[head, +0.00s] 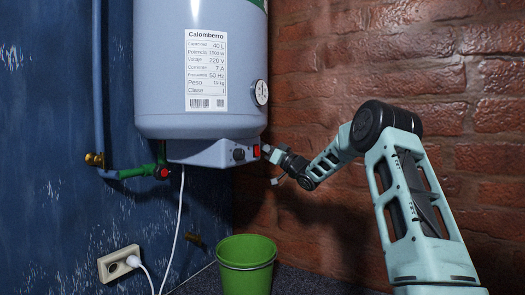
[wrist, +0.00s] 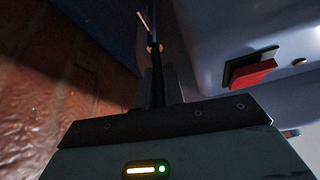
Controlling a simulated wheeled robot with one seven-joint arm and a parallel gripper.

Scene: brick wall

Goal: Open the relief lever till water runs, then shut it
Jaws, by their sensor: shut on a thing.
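The white water heater (head: 160,60) hangs on the blue wall. My gripper (head: 267,149) is at the right end of its lower housing, beside the red switch (head: 257,151). In the wrist view my gripper (wrist: 154,50) has its dark fingers together, shut on a small part at the tips, most likely the relief lever. That part is too small and dark to make out clearly. A thin pale bar (wrist: 147,19) shows beyond the tips. The red switch (wrist: 253,74) is to the right of the fingers, apart from them. No running water is visible.
A green bucket (head: 245,265) stands on the floor below the heater. A green pipe (head: 135,172) with a red-handled valve (head: 162,172) is at left. A wall socket (head: 119,262) and white cord are lower left. The brick wall (head: 330,60) is at right.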

